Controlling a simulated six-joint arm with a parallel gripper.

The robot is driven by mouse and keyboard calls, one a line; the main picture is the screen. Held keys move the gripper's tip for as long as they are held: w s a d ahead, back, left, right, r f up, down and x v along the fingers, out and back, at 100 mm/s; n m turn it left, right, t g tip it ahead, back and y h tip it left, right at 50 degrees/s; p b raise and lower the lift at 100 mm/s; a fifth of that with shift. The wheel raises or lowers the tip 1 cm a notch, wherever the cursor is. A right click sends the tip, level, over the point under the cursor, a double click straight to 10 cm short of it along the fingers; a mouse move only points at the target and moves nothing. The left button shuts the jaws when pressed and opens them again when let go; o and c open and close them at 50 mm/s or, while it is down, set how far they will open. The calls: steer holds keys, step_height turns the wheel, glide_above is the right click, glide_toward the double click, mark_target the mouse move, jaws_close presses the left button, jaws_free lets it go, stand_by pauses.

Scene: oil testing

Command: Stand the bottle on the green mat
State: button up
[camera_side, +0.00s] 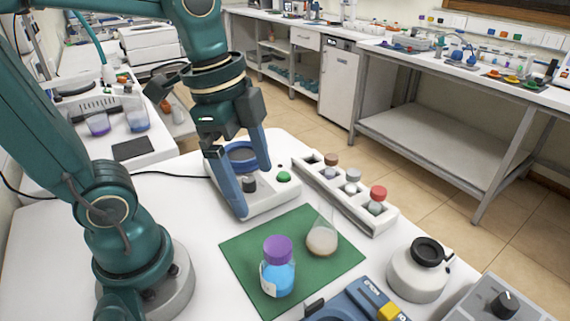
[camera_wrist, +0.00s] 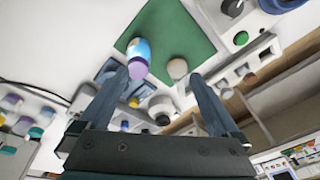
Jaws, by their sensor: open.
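The bottle (camera_side: 277,278) holds blue liquid and has a purple cap and a pale label. It stands upright on the green mat (camera_side: 239,248), at the near part of it. In the wrist view the bottle (camera_wrist: 142,48) shows on the mat (camera_wrist: 185,22), near the left fingertip in the picture. My gripper (camera_side: 254,190) is open and empty, its fingers pointing down over the white device behind the mat. The bottle is clear of the fingers in the side view. The open fingers also show in the wrist view (camera_wrist: 157,76).
A flask with beige liquid (camera_side: 322,240) stands on the mat beside the bottle. A white device with a green button (camera_side: 283,177) and a rack of capped bottles (camera_side: 384,215) lie behind. A blue device (camera_side: 352,306) and a white round pot (camera_side: 415,278) stand at right.

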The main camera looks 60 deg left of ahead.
steer(key=n+t, duration=0.1)
steer(key=n, duration=0.2)
steer(key=s+a+n+t, duration=0.1)
steer(key=n, duration=0.2)
steer(key=f+n+t+y, duration=0.1)
steer(key=n, duration=0.3)
steer(key=shift+s+a, duration=0.2)
steer(key=shift+s, duration=0.15)
